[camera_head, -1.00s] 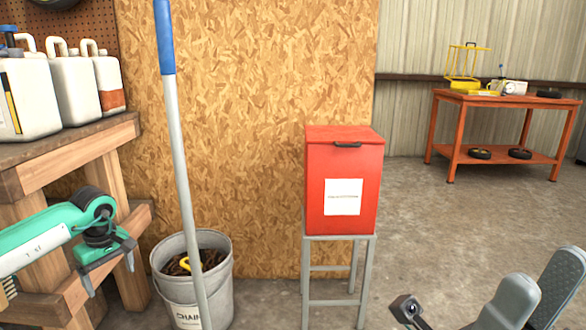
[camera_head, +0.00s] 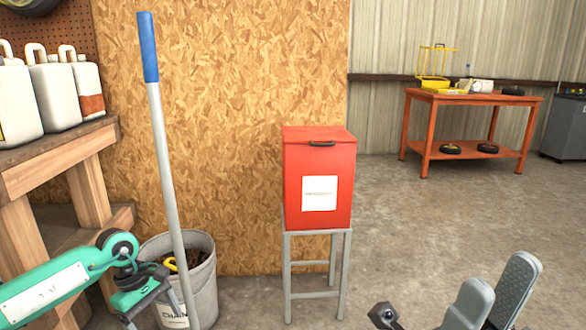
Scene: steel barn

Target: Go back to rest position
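My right gripper (camera_head: 497,285) is in the lower right corner, with two grey rounded fingers pointing up. A narrow gap shows between them with nothing visible in it, and its base is cut off by the bottom edge. A small dark camera-like part (camera_head: 383,315) shows beside it. A teal jointed piece (camera_head: 50,285) with a white label comes in from the left edge. Its forked end (camera_head: 150,293) overlaps the bucket in the picture; I cannot tell whether it is held.
A red box (camera_head: 318,180) stands on a grey metal stand (camera_head: 317,295). A grey bucket (camera_head: 205,290) and a blue-tipped pole (camera_head: 165,150) are left of it. A wooden bench (camera_head: 60,160) holds white jugs (camera_head: 50,90). An orange table (camera_head: 475,97) stands far right. Open floor (camera_head: 420,215) lies between.

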